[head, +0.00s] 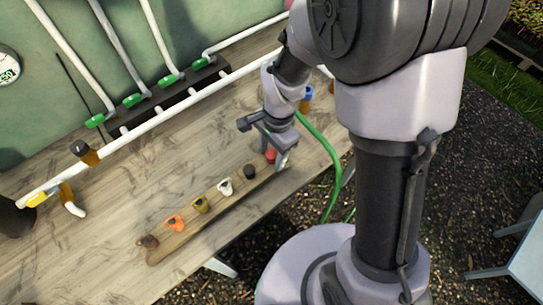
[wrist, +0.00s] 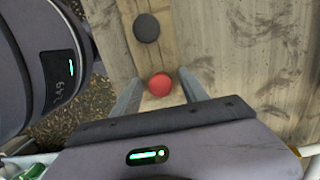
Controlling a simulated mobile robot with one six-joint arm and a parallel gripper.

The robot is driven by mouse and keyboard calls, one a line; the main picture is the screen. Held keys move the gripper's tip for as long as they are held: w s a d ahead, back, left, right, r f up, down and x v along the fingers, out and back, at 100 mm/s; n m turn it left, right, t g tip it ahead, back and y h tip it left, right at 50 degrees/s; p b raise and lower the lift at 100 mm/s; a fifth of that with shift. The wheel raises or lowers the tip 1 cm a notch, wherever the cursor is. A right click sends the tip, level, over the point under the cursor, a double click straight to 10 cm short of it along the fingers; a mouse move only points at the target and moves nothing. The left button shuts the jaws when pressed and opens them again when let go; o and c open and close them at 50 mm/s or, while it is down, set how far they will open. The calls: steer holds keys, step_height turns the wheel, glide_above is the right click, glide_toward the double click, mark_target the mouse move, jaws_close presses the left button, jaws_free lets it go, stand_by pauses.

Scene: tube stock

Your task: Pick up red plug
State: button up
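The red plug (wrist: 160,84) stands on the wooden strip, between the two fingers of my gripper (wrist: 158,88) in the wrist view. Gaps show on both sides of it, so the fingers are open around it or just above it; the exact height is hard to tell. In the head view the red plug (head: 270,156) is partly hidden by my gripper (head: 268,158), which points down at the right end of the strip.
The strip (head: 188,233) also holds a black plug (head: 249,171), a white plug (head: 225,187), an olive plug (head: 201,204), an orange plug (head: 175,223) and a brown plug (head: 148,241). White pipes with green valves (head: 132,100) run behind. A green hose (head: 326,150) hangs at right.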

mark_target(270, 154)
jaws_close()
steer(key=shift+r, duration=0.25)
step_height(270, 154, up, 4)
steer(key=shift+w+f+p, duration=0.1)
steer(key=shift+f+p, duration=0.15)
steer(key=shift+p, duration=0.85)
steer(key=s+d+r+b, duration=0.1)
steer(key=s+d+b, duration=0.5)
steer(key=s+d, duration=0.4)
steer(key=shift+s+b, duration=0.3)
steer(key=shift+s, duration=0.9)
steer(key=shift+d+r, duration=0.1)
